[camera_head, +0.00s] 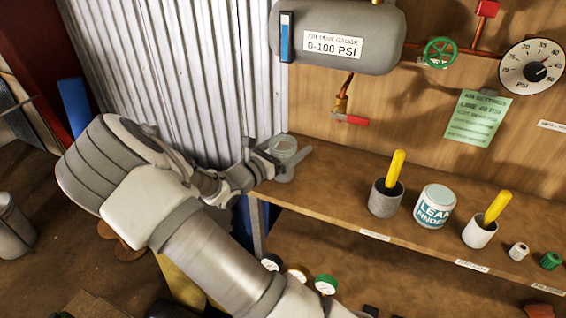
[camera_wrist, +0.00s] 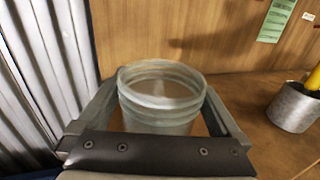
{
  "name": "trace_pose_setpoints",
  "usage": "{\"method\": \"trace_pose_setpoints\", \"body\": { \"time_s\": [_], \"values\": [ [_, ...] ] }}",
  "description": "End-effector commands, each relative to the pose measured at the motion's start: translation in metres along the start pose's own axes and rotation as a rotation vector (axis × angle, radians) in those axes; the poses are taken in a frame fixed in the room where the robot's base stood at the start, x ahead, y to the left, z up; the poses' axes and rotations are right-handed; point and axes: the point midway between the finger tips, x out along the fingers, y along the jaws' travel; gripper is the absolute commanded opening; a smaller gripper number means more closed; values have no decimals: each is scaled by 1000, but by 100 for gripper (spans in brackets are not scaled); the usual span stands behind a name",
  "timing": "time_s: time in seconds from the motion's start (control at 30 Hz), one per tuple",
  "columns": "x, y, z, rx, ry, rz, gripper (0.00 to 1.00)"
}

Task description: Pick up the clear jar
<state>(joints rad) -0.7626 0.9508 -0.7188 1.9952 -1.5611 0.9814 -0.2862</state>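The clear jar (camera_wrist: 160,100) stands upright on the wooden shelf, close to the corrugated metal wall. In the head view the jar (camera_head: 284,170) is at the left end of the shelf, partly covered by my fingers. My gripper (camera_wrist: 162,95) is open with one finger on each side of the jar. In the head view my gripper (camera_head: 285,158) reaches in from the left at the height of the jar's upper part. Narrow gaps show between fingers and jar lower down; contact near the tips cannot be told. The jar's lower part is hidden by my gripper in the wrist view.
On the shelf (camera_head: 335,190) to the right stand a grey cup (camera_head: 384,200) with a yellow-handled tool, a leak finder tub (camera_head: 434,206) and a white cup (camera_head: 478,233). A red-handled valve (camera_head: 350,119) hangs above, right of the jar. Corrugated metal (camera_head: 190,75) is close on the left.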

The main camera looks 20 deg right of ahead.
Motion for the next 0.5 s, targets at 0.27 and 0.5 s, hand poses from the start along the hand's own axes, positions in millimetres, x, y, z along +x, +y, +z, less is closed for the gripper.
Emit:
{"method": "trace_pose_setpoints", "body": {
  "time_s": [0.27,0.5],
  "values": [
    [0,0,0,0,0,0,51],
    [0,0,0,0,0,0,23]
  ]
}}
